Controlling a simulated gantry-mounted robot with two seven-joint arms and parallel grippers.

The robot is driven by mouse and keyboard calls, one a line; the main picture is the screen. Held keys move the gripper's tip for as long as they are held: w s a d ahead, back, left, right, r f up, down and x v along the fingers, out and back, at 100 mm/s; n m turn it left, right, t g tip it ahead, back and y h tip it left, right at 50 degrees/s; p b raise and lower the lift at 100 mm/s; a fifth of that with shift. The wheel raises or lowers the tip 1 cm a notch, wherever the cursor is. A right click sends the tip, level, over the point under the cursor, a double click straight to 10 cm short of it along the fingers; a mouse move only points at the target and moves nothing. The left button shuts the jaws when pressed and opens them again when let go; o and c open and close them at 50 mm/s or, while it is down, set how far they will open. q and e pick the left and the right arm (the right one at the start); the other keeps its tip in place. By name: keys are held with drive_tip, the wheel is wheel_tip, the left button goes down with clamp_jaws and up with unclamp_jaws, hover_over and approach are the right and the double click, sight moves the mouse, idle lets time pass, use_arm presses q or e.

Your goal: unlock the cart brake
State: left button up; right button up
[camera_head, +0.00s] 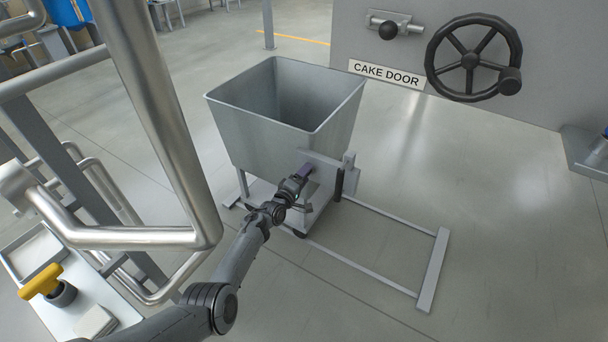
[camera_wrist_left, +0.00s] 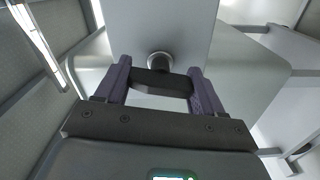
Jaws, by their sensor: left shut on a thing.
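The cart (camera_head: 262,142) is a grey metal hopper on a low wheeled base, standing on the floor with its hopper empty as far as I can see. My left gripper (camera_head: 305,171) is at the cart's near side, below the hopper rim, beside a flat bracket plate (camera_head: 338,170). In the left wrist view, the purple fingers of my left gripper (camera_wrist_left: 160,78) are shut on a short black handle (camera_wrist_left: 160,85). The handle sits in front of a round metal pivot (camera_wrist_left: 159,61) on a grey plate; I take it for the brake lever. My right gripper is not in view.
A flat floor frame (camera_head: 432,270) extends to the right of the cart. A grey wall with a black handwheel (camera_head: 470,60) and a CAKE DOOR sign (camera_head: 386,73) stands behind. Thick metal rails (camera_head: 150,90) and a tray with a yellow-handled item (camera_head: 40,282) are at the left.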

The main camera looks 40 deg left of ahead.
use_arm(q)
drive_tip(key=shift+n, duration=1.1)
drive_tip(key=o, duration=1)
drive_tip(key=shift+o, duration=0.2)
drive_tip(key=shift+p, duration=0.3)
drive_tip(key=shift+s+d+r+p, duration=0.1)
drive_tip(key=shift+s+r+p, duration=0.05)
drive_tip(key=shift+s+p, duration=0.3)
drive_tip(key=s+d+p, duration=0.1)
drive_tip(key=s+p, duration=0.5)
drive_tip(key=s, duration=0.4)
